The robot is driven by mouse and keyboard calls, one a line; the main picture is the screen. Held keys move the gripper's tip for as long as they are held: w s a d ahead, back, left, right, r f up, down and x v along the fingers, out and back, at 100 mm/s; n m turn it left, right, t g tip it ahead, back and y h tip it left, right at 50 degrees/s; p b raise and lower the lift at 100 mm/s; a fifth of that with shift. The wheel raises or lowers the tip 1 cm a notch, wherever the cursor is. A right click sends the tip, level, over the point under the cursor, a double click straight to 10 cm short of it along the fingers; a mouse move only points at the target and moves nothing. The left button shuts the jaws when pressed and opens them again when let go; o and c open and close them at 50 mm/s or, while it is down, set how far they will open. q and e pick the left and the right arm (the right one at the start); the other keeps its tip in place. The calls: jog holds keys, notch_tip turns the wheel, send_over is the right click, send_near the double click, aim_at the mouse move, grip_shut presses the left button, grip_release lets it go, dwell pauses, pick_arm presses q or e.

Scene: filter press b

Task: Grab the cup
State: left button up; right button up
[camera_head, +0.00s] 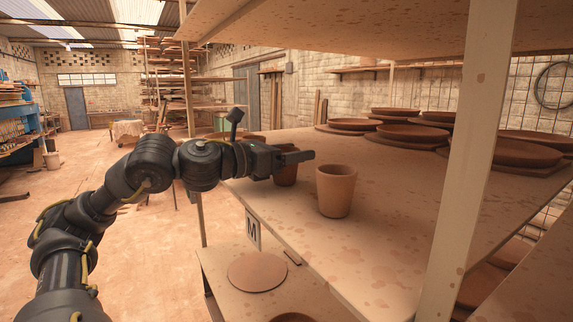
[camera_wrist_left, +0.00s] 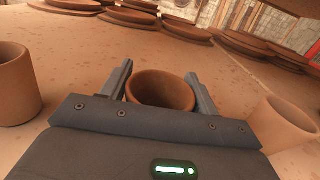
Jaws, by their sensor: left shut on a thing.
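A brown clay cup (camera_head: 286,176) stands upright near the left edge of the shelf, partly hidden behind my left gripper (camera_head: 298,156). In the left wrist view this cup (camera_wrist_left: 162,88) sits between the two fingers of the gripper (camera_wrist_left: 160,82), which is shut on it. A second clay cup (camera_head: 335,190) stands upright on the shelf, to the right of the gripper and apart from it. My right gripper is not in view.
The wooden shelf board (camera_head: 400,225) holds several clay plates (camera_head: 410,133) towards the back. A pale post (camera_head: 475,140) rises at the right, and another board (camera_head: 350,30) is overhead. The left wrist view shows cups on both sides (camera_wrist_left: 14,85) (camera_wrist_left: 284,125).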

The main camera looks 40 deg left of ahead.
pick_arm(q)
jog(key=shift+r, duration=0.45)
notch_tip(320, 180, up, 2)
jog(key=shift+r+p, duration=0.2)
jog(key=shift+p, duration=0.4)
jog(key=w+a+r, duration=0.7)
jog(key=a+r, duration=0.2)
jog(key=a, duration=0.3)
jog(key=shift+r, duration=0.35)
jog(key=shift+w, duration=0.15)
